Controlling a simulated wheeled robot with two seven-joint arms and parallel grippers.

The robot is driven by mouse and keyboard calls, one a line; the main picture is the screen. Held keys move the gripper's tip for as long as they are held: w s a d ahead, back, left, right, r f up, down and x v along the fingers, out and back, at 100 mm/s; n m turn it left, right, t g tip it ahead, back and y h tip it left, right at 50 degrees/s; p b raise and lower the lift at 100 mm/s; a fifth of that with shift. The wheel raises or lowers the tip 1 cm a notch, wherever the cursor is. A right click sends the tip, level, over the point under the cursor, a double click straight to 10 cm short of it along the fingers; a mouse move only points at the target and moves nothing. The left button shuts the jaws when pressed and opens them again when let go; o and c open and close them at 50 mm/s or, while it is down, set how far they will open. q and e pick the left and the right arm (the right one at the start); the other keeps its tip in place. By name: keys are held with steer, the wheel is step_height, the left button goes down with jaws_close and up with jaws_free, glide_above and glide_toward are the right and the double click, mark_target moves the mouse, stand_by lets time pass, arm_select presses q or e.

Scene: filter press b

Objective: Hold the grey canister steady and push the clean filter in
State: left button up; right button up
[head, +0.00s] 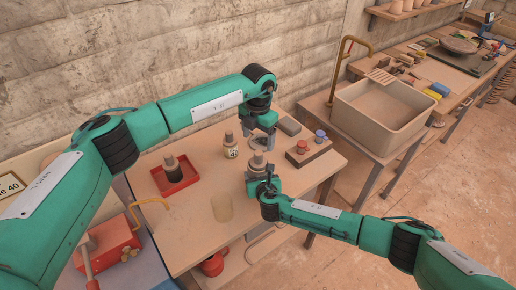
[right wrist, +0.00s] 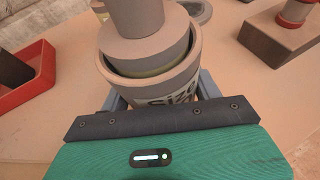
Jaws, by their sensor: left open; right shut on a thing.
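The grey canister (right wrist: 178,88), marked "Size", stands between the fingers of my right gripper (right wrist: 163,92) in the right wrist view. My right gripper is shut on it. A grey-brown filter (right wrist: 147,48) with a knob on top sits in the canister's mouth and stands above its rim. A dark gap and a yellowish band show between filter and wall. In the head view the filter (head: 257,158) shows above my right gripper (head: 262,178). My left gripper (head: 262,138) is open, pointing down just above the filter. Whether it touches the knob is unclear.
A red tray (head: 166,187) with a dark-bodied filter (head: 172,162) lies at the left. A labelled filter or jar (head: 231,150) stands behind the canister. A tan cylinder (head: 222,208) stands in front.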

arm_select(q)
steer(key=shift+r, duration=1.1)
arm_select(e)
steer(key=o, duration=1.3)
